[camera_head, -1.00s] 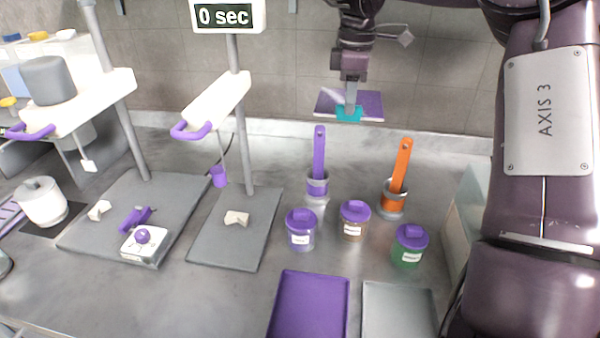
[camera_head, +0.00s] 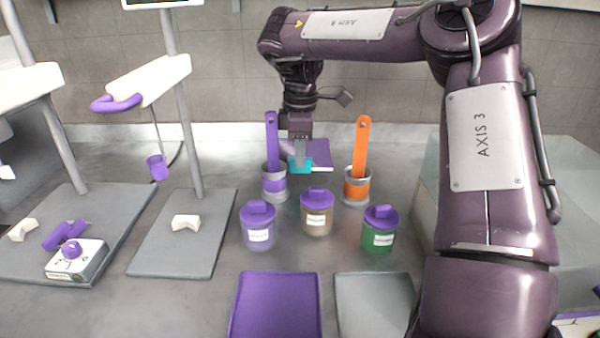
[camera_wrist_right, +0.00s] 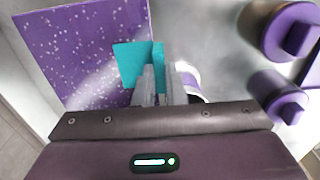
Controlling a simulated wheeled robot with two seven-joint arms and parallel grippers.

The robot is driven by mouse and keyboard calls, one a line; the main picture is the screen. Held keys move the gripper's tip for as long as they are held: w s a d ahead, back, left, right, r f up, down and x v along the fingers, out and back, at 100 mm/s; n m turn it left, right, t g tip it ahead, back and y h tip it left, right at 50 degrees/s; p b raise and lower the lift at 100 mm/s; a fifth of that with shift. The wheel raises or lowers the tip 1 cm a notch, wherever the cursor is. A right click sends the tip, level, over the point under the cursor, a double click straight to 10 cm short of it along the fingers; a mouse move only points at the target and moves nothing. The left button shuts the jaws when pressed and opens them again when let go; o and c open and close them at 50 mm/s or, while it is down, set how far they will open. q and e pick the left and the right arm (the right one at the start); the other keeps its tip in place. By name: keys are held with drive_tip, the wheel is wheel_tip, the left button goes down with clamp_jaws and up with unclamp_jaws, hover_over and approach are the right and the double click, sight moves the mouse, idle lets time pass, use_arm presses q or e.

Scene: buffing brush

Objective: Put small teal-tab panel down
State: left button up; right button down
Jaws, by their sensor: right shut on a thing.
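The small panel (camera_head: 318,152) is a flat purple sheet with a teal tab (camera_head: 300,165) on its near edge. My right gripper (camera_head: 300,160) is shut on the teal tab, behind the row of jars, between the purple and orange brushes. In the right wrist view the speckled purple panel (camera_wrist_right: 85,50) extends to the upper left, and the teal tab (camera_wrist_right: 130,62) sits at the fingertips (camera_wrist_right: 158,85). The panel looks low over the back of the counter; I cannot tell whether it touches. My left gripper is not in view.
A purple brush (camera_head: 272,145) and an orange brush (camera_head: 361,148) stand in cups close to my right gripper. Jars with purple lids (camera_head: 317,212) stand in front. A purple tray (camera_head: 277,305) and a grey tray (camera_head: 375,300) lie nearer. A stand (camera_head: 185,235) is at left.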

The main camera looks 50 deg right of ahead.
sight(300, 172)
wheel_tip(300, 172, down, 4)
drive_tip(key=shift+s+r+b, duration=0.1)
drive_tip(key=shift+r+b, duration=0.05)
drive_tip(key=shift+b, duration=0.15)
drive_tip(key=shift+f, duration=0.25)
drive_tip(key=c, duration=1.5)
unclamp_jaws()
drive_tip(key=shift+f, duration=0.1)
